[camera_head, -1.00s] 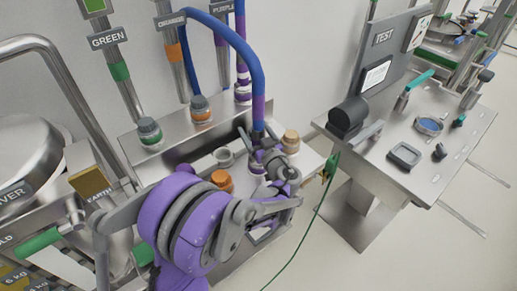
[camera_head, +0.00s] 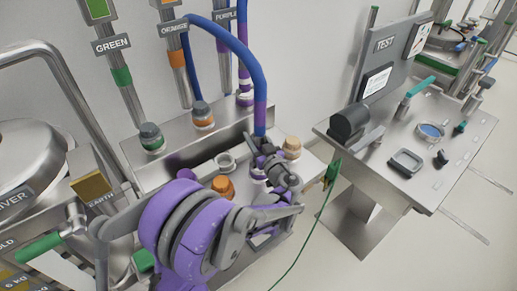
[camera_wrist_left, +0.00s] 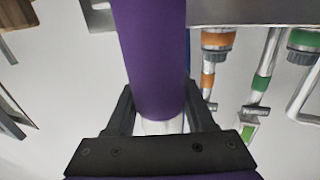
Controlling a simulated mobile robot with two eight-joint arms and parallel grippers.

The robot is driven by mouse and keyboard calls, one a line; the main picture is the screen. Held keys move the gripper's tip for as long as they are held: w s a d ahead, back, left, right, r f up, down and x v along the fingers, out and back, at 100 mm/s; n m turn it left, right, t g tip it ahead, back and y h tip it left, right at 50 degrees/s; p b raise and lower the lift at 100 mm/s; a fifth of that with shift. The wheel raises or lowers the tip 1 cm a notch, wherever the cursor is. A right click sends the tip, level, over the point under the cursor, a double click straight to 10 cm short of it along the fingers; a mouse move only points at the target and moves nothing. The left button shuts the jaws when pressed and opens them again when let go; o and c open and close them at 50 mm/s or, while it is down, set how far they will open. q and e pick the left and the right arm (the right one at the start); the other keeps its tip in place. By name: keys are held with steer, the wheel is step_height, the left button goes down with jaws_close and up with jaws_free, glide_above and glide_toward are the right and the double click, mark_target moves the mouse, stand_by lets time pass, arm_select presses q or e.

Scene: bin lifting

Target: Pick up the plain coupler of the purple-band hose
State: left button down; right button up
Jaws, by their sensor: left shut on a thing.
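The blue hose (camera_head: 247,62) arches down from the upper left, and its purple band (camera_head: 260,116) is at the lower end. My left gripper (camera_head: 264,160) is at that lower end. In the left wrist view the purple band (camera_wrist_left: 150,60) runs down between the two fingers. A pale plain coupler (camera_wrist_left: 160,127) shows just below it, and the gripper (camera_wrist_left: 162,115) is shut on it. In the head view my gripper hides most of the coupler, and I cannot tell whether it touches the shelf below. My right gripper is not in view.
An orange cap (camera_head: 223,187), an open grey port (camera_head: 226,162) and a tan cap (camera_head: 292,147) stand close around the gripper. Green (camera_head: 152,138) and orange (camera_head: 203,116) ports line the back ledge. A test bench (camera_head: 400,185) stands right, beyond a green cable (camera_head: 315,226).

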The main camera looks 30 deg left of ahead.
arm_select(q)
step_height(320, 180, up, 10)
steer(key=p, duration=0.1)
stand_by(0.4)
steer(key=shift+d+f, duration=0.1)
stand_by(0.4)
